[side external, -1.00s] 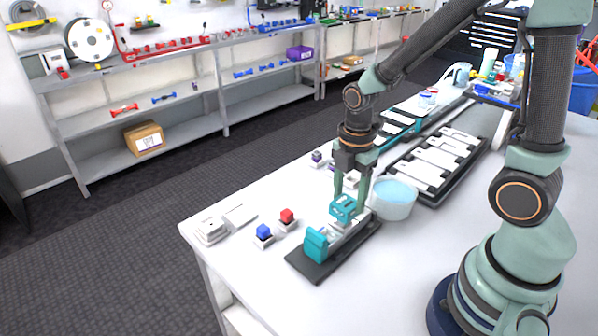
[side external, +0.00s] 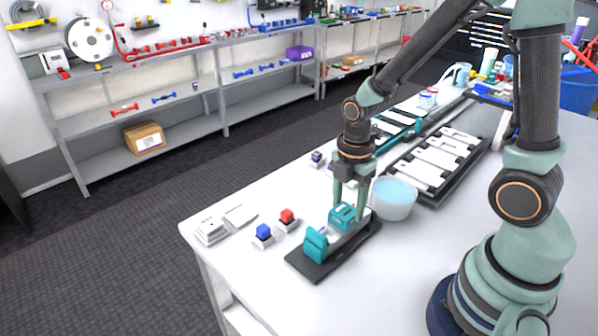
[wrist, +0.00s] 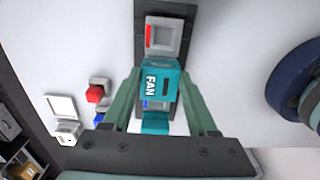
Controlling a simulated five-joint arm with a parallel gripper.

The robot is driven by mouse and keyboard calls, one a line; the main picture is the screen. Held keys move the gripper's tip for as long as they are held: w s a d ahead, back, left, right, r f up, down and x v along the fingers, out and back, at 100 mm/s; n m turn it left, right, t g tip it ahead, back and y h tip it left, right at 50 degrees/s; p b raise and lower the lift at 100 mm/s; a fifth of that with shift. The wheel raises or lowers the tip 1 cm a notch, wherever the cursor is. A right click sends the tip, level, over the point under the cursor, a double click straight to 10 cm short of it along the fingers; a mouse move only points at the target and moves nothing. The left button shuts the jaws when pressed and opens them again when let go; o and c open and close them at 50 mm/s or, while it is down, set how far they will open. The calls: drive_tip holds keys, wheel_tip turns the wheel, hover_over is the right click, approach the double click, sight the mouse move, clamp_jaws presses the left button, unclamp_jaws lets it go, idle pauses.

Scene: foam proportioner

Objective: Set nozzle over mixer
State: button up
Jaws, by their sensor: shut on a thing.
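My gripper (side external: 350,203) is shut on a teal block marked FAN (wrist: 152,84), apparently the nozzle. The block also shows in the side view (side external: 341,215). It is low over the middle of a black base plate (side external: 318,268). A second teal block (side external: 316,243) stands at the plate's near end and shows below the held block in the wrist view (wrist: 155,123). A pale grey frame with a red mark (wrist: 175,37) lies on the plate beyond it. I cannot tell for certain which part is the mixer, or whether the nozzle touches what is under it.
A bowl of blue liquid (side external: 394,197) stands close to the right of the plate. A red cube (side external: 287,216) and a blue cube (side external: 263,231) on pale bases are to the left. A black tray of white pieces (side external: 435,163) lies behind.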

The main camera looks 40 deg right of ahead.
drive_tip(key=o, duration=1.5)
drive_tip(key=shift+r, duration=0.1)
drive_tip(key=shift+r, duration=3.9)
wheel_tip(320, 180, up, 10)
drive_tip(key=s+m+t, duration=0.1)
drive_tip(key=m+t, duration=0.1)
drive_tip(key=m, duration=0.7)
drive_tip(key=s+a+m+t, duration=0.1)
drive_tip(key=m+t, duration=0.2)
drive_tip(key=m, duration=0.6)
drive_tip(key=shift+s+r+t, duration=0.2)
drive_tip(key=shift+s+t, duration=0.05)
drive_tip(key=shift+t, duration=0.05)
